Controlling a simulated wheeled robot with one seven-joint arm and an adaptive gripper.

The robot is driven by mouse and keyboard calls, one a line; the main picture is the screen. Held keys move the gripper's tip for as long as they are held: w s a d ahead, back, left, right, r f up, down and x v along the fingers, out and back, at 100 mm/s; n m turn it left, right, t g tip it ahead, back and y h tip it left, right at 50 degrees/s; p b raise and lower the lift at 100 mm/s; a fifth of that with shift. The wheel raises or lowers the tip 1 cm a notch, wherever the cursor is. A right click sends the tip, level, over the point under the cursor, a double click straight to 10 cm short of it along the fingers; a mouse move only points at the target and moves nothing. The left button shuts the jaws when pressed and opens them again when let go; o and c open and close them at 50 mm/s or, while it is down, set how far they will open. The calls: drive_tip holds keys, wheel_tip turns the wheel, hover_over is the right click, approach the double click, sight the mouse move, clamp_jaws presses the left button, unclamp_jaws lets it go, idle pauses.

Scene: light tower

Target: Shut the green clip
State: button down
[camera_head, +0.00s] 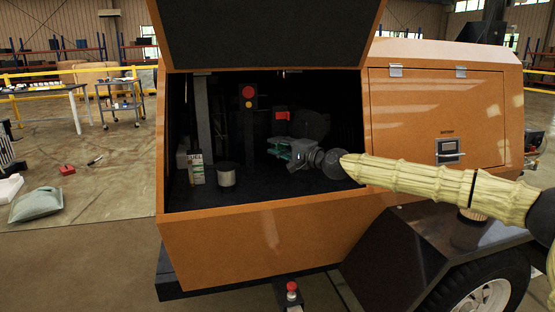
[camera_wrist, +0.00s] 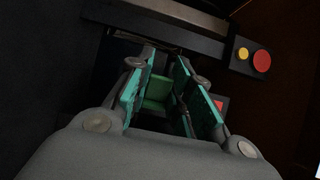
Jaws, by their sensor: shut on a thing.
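My gripper (camera_head: 293,150) reaches into the open compartment of the orange machine from the right, with its fingers pointing left and inward. In the wrist view, the two fingers with teal inner pads (camera_wrist: 171,92) stand either side of the green clip (camera_wrist: 157,92). My gripper is shut on the green clip, with the pads still well apart. In the head view the clip is hard to tell from the teal pads. Its far side and its hinge are hidden in the dark.
The orange housing (camera_head: 250,245) has a lower lip below my arm and a raised lid (camera_head: 265,35) above. A panel with red and yellow lights (camera_head: 248,97) stands behind, left of a red part (camera_head: 281,115). A fuel container (camera_head: 196,168) and a tin (camera_head: 226,176) stand left.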

drive_tip(key=shift+w+d+f+n+g+y+b, duration=0.15)
drive_tip(key=shift+n+g+y+b, duration=0.15)
drive_tip(key=shift+b, duration=0.85)
drive_tip(key=shift+s+d+f+n+g+y+b, duration=0.1)
drive_tip(key=shift+f+n+g+y+b, duration=0.15)
drive_tip(key=shift+b, duration=0.85)
drive_tip(key=shift+r+b, duration=0.3)
drive_tip(key=c, duration=1.3)
unclamp_jaws()
drive_tip(key=shift+d, duration=0.1)
drive_tip(key=v, duration=1.2)
drive_tip(key=shift+w+r, duration=0.1)
